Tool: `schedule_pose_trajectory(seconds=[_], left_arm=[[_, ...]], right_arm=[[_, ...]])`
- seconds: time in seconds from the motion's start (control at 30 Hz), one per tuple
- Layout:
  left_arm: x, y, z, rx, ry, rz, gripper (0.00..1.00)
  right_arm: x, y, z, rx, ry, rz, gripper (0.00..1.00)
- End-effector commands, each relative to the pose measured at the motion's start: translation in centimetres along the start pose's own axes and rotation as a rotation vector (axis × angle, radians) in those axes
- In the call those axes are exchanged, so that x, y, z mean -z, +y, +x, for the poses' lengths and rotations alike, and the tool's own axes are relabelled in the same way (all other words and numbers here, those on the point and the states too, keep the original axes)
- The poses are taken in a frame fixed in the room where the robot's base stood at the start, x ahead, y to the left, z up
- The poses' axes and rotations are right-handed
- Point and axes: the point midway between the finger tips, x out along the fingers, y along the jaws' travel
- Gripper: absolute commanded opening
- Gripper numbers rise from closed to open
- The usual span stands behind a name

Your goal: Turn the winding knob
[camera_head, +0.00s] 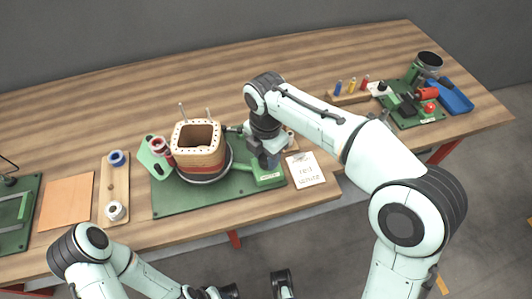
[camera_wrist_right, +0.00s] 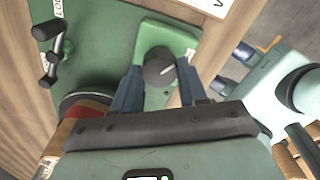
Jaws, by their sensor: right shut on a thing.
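The winding knob (camera_wrist_right: 159,66) is a dark grey round knob with a white line, on a green block (camera_wrist_right: 182,40) of the winding machine. My right gripper (camera_wrist_right: 160,84) is shut on it, with one blue-grey finger on each side. In the head view my right gripper (camera_head: 268,160) points down at the green machine base (camera_head: 215,197) and hides the knob. The coil former (camera_head: 196,150), a tan block with holes around its top, stands on the base to the left. My left gripper (camera_head: 230,291) is low at the picture's bottom edge, partly cut off.
A white card (camera_head: 306,170) lies right of the machine. A board (camera_head: 115,185) with blue and white spools and an orange sheet (camera_head: 67,202) lie left. At the right are a green fixture (camera_head: 412,112), a blue tray (camera_head: 455,98) and a rack (camera_head: 350,97). The back middle is clear.

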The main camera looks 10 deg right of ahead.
Motion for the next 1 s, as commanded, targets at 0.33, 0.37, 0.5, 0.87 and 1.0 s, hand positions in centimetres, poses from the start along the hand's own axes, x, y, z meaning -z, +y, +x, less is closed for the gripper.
schedule_pose_trajectory(seconds=[0.33,0.37,0.5,0.87,1.0], left_arm=[[-0.7,0.2,-1.4,0.004,-0.019,-0.002,0.42],[-0.8,0.3,-1.5,0.005,-0.021,-0.002,0.42],[-1.3,0.4,-2.3,0.007,-0.037,-0.003,0.42],[-1.8,0.8,-4.0,0.012,-0.055,-0.005,0.42],[-1.7,1.0,-4.6,0.011,-0.052,-0.004,0.42]], right_arm=[[0.0,0.0,-0.3,0.000,0.001,0.168,0.12],[0.0,0.0,-0.3,0.001,0.001,0.192,0.12],[0.0,0.0,-0.3,0.001,0.001,0.317,0.12],[-0.1,0.1,-0.3,-0.001,0.000,0.661,0.12],[-0.1,0.2,-0.3,-0.002,0.001,0.793,0.12]])
